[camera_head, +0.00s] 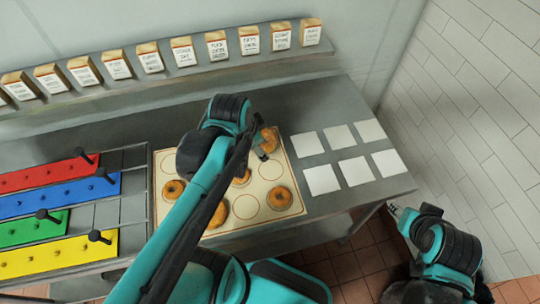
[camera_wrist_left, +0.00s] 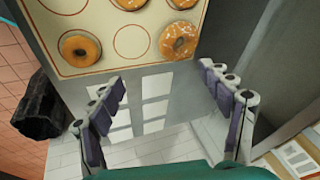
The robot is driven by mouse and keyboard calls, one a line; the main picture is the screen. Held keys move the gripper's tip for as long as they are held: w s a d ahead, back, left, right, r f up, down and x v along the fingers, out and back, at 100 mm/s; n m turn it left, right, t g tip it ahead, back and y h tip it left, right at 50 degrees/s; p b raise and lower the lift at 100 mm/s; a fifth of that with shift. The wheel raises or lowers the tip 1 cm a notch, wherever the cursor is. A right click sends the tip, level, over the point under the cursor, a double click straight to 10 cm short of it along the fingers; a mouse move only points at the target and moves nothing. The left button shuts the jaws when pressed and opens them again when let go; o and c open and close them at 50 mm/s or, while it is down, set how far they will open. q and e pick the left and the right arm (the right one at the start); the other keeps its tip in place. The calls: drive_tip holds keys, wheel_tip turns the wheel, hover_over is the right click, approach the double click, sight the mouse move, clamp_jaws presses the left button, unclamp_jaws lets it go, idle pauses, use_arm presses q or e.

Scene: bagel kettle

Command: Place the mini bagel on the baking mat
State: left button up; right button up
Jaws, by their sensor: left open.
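The baking mat (camera_head: 248,208) is cream with printed circles and lies on the grey counter. Several bagels rest on it. One bagel with pale flecks (camera_head: 269,140) is at its far right corner, beside my left gripper (camera_head: 262,150); it also shows in the left wrist view (camera_wrist_left: 179,40). A plain bagel (camera_head: 280,197) is at the near right corner, with an empty circle (camera_wrist_left: 132,42) between them. I cannot tell which is the mini bagel. My left gripper is open and empty, its fingers apart from the bagels. My right gripper (camera_head: 398,210) hangs off the counter's right side; its jaws are unclear.
White square sheets (camera_head: 322,180) lie right of the mat. Coloured peg racks (camera_head: 60,205) with black handles fill the left of the counter. A shelf (camera_head: 200,80) with labelled bags runs along the back wall. My left arm hides part of the mat.

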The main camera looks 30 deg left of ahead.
use_arm(q)
drive_tip(key=s+d+n+t, duration=0.2)
drive_tip(key=s+d+n, duration=0.1)
drive_tip(key=d+n, duration=0.3)
drive_tip(key=shift+d+n+h, duration=0.25)
drive_tip(key=shift+n+h, duration=0.05)
drive_tip(key=shift+n, duration=0.3)
drive_tip(key=shift+s+r, duration=0.1)
wheel_tip(320, 180, down, 4)
drive_tip(key=b, duration=0.4)
